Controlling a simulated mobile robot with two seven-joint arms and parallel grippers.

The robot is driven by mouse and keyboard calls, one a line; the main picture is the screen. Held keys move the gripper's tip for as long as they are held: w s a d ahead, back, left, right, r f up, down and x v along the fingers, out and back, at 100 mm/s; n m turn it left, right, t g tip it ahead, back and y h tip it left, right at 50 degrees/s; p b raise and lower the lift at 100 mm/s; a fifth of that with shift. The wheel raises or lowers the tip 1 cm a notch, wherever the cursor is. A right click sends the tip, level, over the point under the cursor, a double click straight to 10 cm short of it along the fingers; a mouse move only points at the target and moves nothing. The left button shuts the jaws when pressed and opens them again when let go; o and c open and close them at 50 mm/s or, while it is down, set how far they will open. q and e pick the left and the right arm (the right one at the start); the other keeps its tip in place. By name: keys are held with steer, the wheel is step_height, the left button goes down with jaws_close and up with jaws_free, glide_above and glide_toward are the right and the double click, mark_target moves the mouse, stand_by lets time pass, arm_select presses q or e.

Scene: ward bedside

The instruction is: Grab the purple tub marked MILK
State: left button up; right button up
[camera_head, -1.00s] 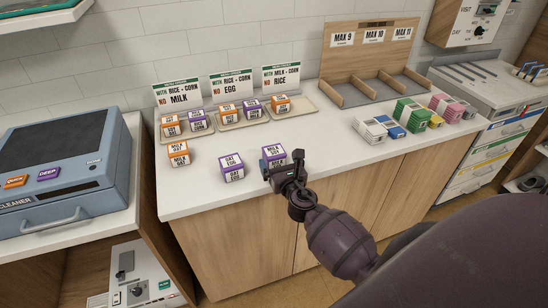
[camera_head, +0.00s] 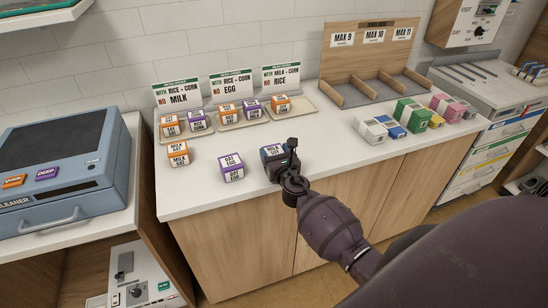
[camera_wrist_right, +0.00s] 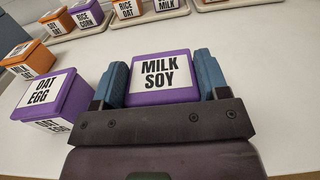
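The purple tub marked MILK SOY (camera_wrist_right: 160,78) stands on the white counter near its front edge, with a white label on top. It also shows in the head view (camera_head: 271,151), partly covered by my right gripper (camera_head: 284,160). In the right wrist view, the blue fingers of the right gripper (camera_wrist_right: 163,82) stand on both sides of the tub, very close to its sides. I cannot tell whether they press on it. No lift off the counter shows. My left gripper is not in view.
A purple OAT EGG tub (camera_head: 232,167) stands just left of the MILK SOY tub. An orange tub (camera_head: 179,153) is farther left. Several tubs sit on trays behind, below signs (camera_head: 232,87). Coloured packs (camera_head: 411,116) lie to the right. The counter between is clear.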

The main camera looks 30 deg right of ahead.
steer(key=shift+c, duration=1.3)
